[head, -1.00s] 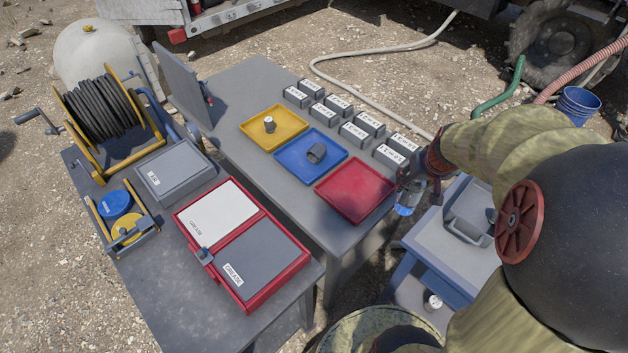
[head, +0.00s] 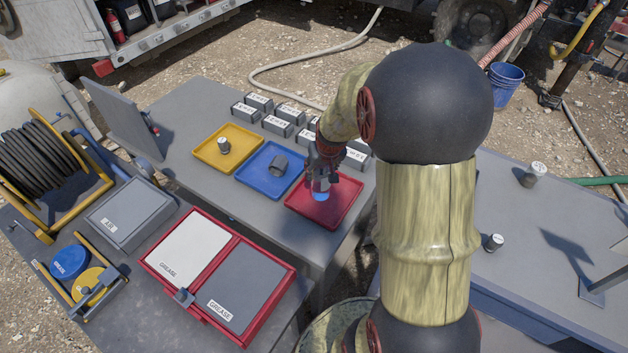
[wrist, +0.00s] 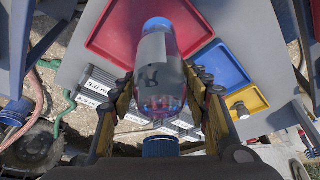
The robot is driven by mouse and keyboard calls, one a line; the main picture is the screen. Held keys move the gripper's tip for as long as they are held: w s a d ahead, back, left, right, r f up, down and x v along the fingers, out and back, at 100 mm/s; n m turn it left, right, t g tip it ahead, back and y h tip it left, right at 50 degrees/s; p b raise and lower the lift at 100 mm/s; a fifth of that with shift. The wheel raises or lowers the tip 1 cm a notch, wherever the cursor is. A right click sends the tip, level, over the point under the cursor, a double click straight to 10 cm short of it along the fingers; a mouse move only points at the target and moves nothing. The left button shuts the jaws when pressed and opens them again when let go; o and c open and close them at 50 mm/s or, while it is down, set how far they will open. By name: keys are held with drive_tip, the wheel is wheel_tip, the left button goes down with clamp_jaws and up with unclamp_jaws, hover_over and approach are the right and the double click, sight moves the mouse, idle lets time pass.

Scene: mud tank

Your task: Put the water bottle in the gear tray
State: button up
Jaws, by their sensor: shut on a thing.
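The water bottle (head: 321,187) is clear with a blue cap. The red tray (wrist: 115,35) is behind the bottle in the wrist view. The height above the tray is hard to judge. No tray is visibly labelled as the gear tray. The blue tray (head: 253,181) and yellow tray (head: 205,150) are to the left.
A dark cylinder (head: 279,164) lies in the blue tray; a small light-topped one (head: 224,146) stands in the yellow tray. Several labelled grey blocks (head: 276,125) line the table's far side. A red-framed grease case (head: 215,268) is at front left. My arm hides part of the right side.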

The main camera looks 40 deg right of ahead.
drive_tip(key=w+f, duration=0.3)
drive_tip(key=shift+a+f+b, duration=0.1)
drive_tip(key=shift+f+b, duration=0.05)
drive_tip(key=shift+b, duration=0.15)
drive_tip(key=shift+w+f+b, duration=0.2)
drive_tip(key=shift+f+b, duration=0.35)
drive_tip(key=shift+f, duration=1.2)
drive_tip(key=shift+f, duration=0.15)
drive_tip(key=o, duration=1.6)
drive_tip(key=shift+o, duration=0.3)
